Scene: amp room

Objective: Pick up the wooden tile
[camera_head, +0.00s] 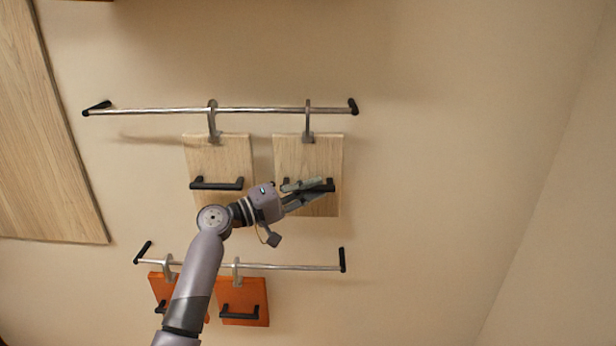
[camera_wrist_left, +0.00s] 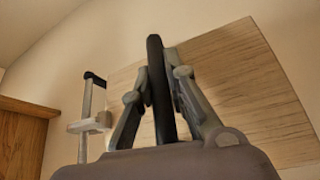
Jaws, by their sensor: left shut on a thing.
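Two pale wooden tiles hang by grey hooks from the upper rail in the head view. My left gripper (camera_head: 316,188) is at the right wooden tile (camera_head: 308,156), shut on its black handle (camera_head: 330,185). The tile's hook (camera_head: 308,120) is still over the rail. In the left wrist view, the black handle (camera_wrist_left: 160,88) stands between the two fingers of my left gripper (camera_wrist_left: 162,80), with the tile (camera_wrist_left: 240,80) behind it. The fingers hide part of the handle. The left wooden tile (camera_head: 220,158) hangs beside it. My right gripper is not in view.
The upper metal rail (camera_head: 260,110) has black ends. A lower rail (camera_head: 290,267) below it carries two orange tiles (camera_head: 243,292) with black handles, partly behind my left arm. A large wooden panel (camera_head: 45,150) is at left. The wall at right is bare.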

